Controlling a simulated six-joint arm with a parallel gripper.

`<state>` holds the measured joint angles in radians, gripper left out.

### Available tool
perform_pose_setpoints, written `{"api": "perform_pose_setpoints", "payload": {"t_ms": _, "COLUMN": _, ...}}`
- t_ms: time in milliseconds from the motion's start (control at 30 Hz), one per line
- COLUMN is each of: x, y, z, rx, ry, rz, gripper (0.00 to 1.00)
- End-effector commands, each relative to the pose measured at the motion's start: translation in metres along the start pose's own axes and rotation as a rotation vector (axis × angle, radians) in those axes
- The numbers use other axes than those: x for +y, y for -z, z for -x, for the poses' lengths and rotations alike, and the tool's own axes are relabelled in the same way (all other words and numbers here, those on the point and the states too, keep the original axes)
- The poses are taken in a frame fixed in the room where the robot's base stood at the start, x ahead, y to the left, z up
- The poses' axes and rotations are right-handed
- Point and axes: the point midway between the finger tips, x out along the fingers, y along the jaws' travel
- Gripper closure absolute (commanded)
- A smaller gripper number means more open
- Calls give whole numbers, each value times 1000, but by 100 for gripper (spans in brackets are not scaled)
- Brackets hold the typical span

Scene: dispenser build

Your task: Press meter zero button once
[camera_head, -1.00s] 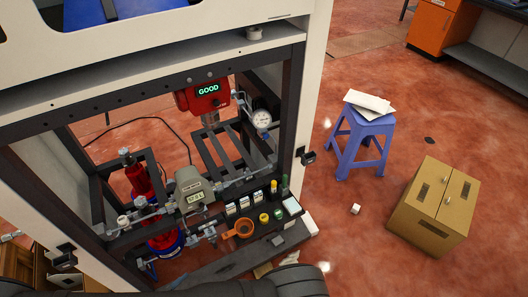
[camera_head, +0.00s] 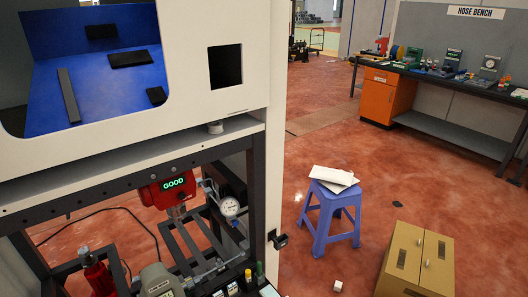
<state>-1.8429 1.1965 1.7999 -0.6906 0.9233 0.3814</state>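A grey-green meter (camera_head: 157,279) sits low inside the dispenser frame, cut off by the bottom edge of the picture. Its display and any zero button are not visible now. My gripper is not in view.
The white dispenser cabinet (camera_head: 275,130) with its dark frame fills the left. A blue stool (camera_head: 330,215) with papers and a cardboard box (camera_head: 418,258) stand on the red floor at right. A hose bench (camera_head: 455,78) is at the back right.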

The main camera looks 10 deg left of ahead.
Motion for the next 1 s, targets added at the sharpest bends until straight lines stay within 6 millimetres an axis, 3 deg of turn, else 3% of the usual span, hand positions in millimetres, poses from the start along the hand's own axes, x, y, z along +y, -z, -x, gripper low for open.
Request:
{"api": "perform_pose_setpoints", "payload": {"t_ms": 67, "x": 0, "y": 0, "z": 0, "rx": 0, "ry": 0, "rz": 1, "gripper": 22}}
{"api": "perform_pose_setpoints", "payload": {"t_ms": 467, "x": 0, "y": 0, "z": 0, "rx": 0, "ry": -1, "rz": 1, "gripper": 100}}
{"api": "perform_pose_setpoints", "payload": {"t_ms": 1000, "x": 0, "y": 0, "z": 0, "rx": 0, "ry": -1, "rz": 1, "gripper": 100}}
